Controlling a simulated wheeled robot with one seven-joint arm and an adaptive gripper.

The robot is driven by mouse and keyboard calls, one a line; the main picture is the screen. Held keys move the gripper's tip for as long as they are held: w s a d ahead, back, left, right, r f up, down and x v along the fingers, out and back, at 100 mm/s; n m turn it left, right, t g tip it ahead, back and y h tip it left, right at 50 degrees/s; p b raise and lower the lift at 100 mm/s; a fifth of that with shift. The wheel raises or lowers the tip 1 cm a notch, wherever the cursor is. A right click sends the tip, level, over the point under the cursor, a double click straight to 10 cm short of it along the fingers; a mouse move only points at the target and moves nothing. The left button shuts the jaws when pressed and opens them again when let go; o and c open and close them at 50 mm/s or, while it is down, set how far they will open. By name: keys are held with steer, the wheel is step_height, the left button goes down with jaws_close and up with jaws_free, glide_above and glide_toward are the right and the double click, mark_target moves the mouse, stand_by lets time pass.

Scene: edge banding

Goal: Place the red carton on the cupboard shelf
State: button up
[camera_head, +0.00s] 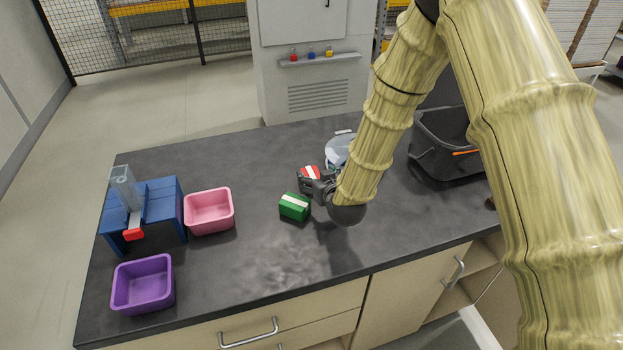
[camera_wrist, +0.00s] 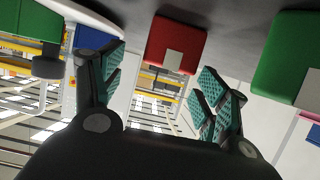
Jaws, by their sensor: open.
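The red carton (camera_head: 311,171) with a white band stands on the dark worktop, partly hidden behind my gripper in the head view. In the wrist view, the red carton (camera_wrist: 176,42) is ahead between the two fingers, with a pale patch on its face. My gripper (camera_head: 314,183) is low over the worktop. In the wrist view my gripper (camera_wrist: 162,70) has its fingers spread, with nothing clearly held between them; contact with the carton cannot be told. Open cupboard shelves (camera_head: 482,262) show under the worktop at the right, partly hidden by my arm.
A green carton (camera_head: 294,208) stands close in front of my gripper. A pink bin (camera_head: 210,225), a purple bin (camera_head: 143,302) and a blue stand (camera_head: 165,205) are at the left. A dark bin (camera_head: 428,165) and a round pale container (camera_head: 337,153) are behind. The front middle worktop is clear.

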mark_target(312, 174)
steer(key=x, duration=0.2)
steer(key=p+x, duration=0.1)
steer(key=shift+w+a+f, duration=0.2)
steer(key=shift+w+a, duration=0.05)
steer(key=shift+a, duration=0.1)
steer(key=shift+w+a+f, duration=0.1)
steer(key=shift+w+f, duration=0.2)
steer(key=shift+w, duration=0.15)
steer(key=shift+c, duration=0.2)
steer(key=c, duration=1.2)
steer(key=shift+r, duration=0.15)
